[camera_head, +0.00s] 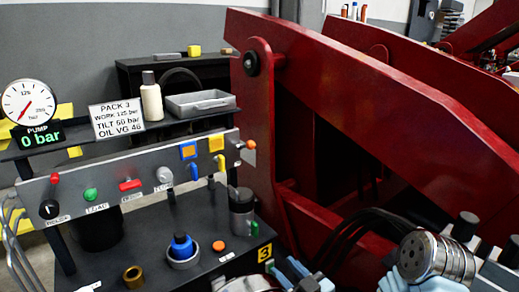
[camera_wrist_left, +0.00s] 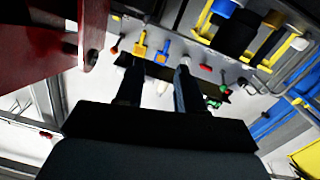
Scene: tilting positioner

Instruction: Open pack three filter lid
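The pack-three bench carries a sign (camera_head: 117,118) reading PACK 3. A grey canister with a darker round top (camera_head: 241,212) stands at its right end, above a yellow number 3 plate (camera_head: 265,252); it looks shut, and I cannot be sure it is the filter. A blue cap (camera_head: 182,246) sits in a grey ring on the bench top. My left gripper (camera_head: 293,272) shows only partly at the bottom edge, right of the bench. In the left wrist view its dark fingers (camera_wrist_left: 158,88) are apart with nothing visible between them. My right gripper is not in view.
A control panel (camera_head: 130,180) with knobs and levers runs across the bench. A pump gauge (camera_head: 28,103) reads 0 bar. A bottle (camera_head: 151,98) and grey tray (camera_head: 200,104) stand behind. A large red steel frame (camera_head: 350,85) and dark hoses (camera_head: 350,228) crowd the right.

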